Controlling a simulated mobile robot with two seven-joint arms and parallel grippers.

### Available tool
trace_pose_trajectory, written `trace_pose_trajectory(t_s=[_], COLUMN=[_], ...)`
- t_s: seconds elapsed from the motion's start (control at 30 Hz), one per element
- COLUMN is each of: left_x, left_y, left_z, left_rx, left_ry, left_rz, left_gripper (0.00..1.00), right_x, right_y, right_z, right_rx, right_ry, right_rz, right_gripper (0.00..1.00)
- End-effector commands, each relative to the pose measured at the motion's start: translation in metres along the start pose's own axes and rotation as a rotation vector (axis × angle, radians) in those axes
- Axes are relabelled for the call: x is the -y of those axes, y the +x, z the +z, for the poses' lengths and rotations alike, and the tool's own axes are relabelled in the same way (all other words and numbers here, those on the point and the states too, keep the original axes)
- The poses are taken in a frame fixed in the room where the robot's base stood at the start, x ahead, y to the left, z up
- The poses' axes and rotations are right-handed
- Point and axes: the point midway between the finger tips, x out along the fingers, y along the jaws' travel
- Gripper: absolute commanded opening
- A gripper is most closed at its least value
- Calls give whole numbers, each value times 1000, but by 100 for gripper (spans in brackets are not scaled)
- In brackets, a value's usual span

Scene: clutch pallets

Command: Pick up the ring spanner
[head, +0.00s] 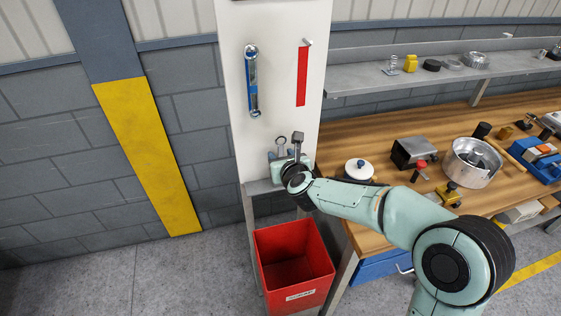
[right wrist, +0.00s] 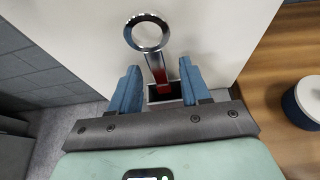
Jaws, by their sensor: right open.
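The ring spanner (right wrist: 148,32) shows a chrome ring at its top and a shank with a red inlay running down between my fingers in the right wrist view. In the head view its grey ring (head: 280,141) shows in front of the lower white panel, just above my right gripper (head: 280,154). My right gripper (right wrist: 157,75) is open, with one blue finger on each side of the shank; I see gaps beside it. The spanner's lower end is partly hidden, near a dark frame. My left gripper is not in view.
A blue-and-chrome tool (head: 253,82) hangs on the white panel (head: 275,30), beside a red strip (head: 302,76) below a peg. A red bin (head: 262,240) stands below. To the right, the wooden bench (head: 345,225) carries a white round container (head: 359,169) and other parts.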

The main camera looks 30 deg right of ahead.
Motion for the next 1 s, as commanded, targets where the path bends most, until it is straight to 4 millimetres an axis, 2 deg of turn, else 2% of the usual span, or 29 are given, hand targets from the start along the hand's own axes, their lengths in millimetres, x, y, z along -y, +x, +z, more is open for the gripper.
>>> trace_pose_trajectory(t_s=[0.17,0.27,0.3,0.33,0.83,1.0], left_x=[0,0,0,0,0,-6], left_y=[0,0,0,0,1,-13], left_z=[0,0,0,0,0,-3], left_rx=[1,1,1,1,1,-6], left_ry=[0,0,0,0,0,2], left_rz=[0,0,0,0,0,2], left_gripper=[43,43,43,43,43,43], right_x=[0,0,0,0,0,0], right_y=[0,0,0,0,-7,-17], right_z=[0,0,0,0,6,31], right_rx=[0,0,0,0,2,4], right_ry=[0,0,0,0,0,2], right_rz=[0,0,0,0,0,0], right_gripper=[47,18,4,0,0,0])
